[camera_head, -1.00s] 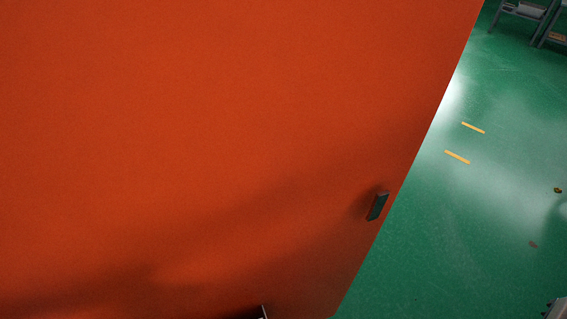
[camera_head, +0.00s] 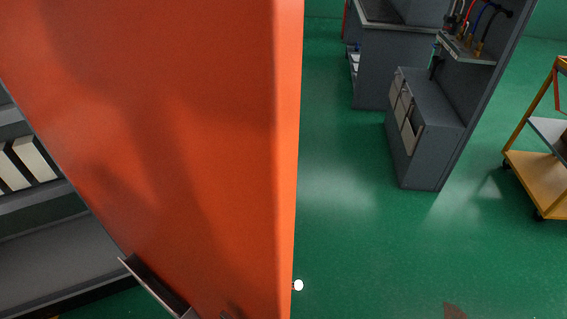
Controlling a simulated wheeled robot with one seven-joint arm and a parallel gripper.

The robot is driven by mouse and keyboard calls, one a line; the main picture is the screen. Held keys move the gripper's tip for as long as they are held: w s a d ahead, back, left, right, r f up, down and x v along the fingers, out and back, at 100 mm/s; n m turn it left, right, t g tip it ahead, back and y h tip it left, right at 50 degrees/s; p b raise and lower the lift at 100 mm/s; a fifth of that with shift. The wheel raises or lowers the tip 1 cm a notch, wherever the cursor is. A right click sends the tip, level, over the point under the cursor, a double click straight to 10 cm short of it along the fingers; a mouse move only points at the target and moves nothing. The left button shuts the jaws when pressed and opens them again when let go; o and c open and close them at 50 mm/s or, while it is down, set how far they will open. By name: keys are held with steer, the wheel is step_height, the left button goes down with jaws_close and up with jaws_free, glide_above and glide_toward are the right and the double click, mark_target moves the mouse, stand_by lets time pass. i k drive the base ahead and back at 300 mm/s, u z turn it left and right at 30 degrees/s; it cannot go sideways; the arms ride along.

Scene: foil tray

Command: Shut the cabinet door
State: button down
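The orange cabinet door (camera_head: 190,130) fills the left and middle of the head view, very close to the camera. Its lighter, narrow upright edge (camera_head: 287,150) shows on the right, so the door stands at an angle to my view. A small white round piece (camera_head: 298,285) shows beside that edge, low down. Grey shelves (camera_head: 60,250) with white and black box-like items show to the left, past the door's slanted border. A dark plate with a pale rim (camera_head: 155,285) shows at the lower left of the door; I cannot tell what it is. I cannot make out my gripper.
Green floor (camera_head: 345,240) is open to the right of the door. Beyond it stand a grey drawer unit (camera_head: 430,140) and a bench with coloured tools or hoses. A yellow trolley (camera_head: 535,175) stands at the far right.

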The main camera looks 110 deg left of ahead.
mark_target(176, 122)
steer(key=i, duration=0.45)
steer(key=z, duration=3.4)
steer(key=k, duration=2.05)
steer(key=z, duration=2.75)
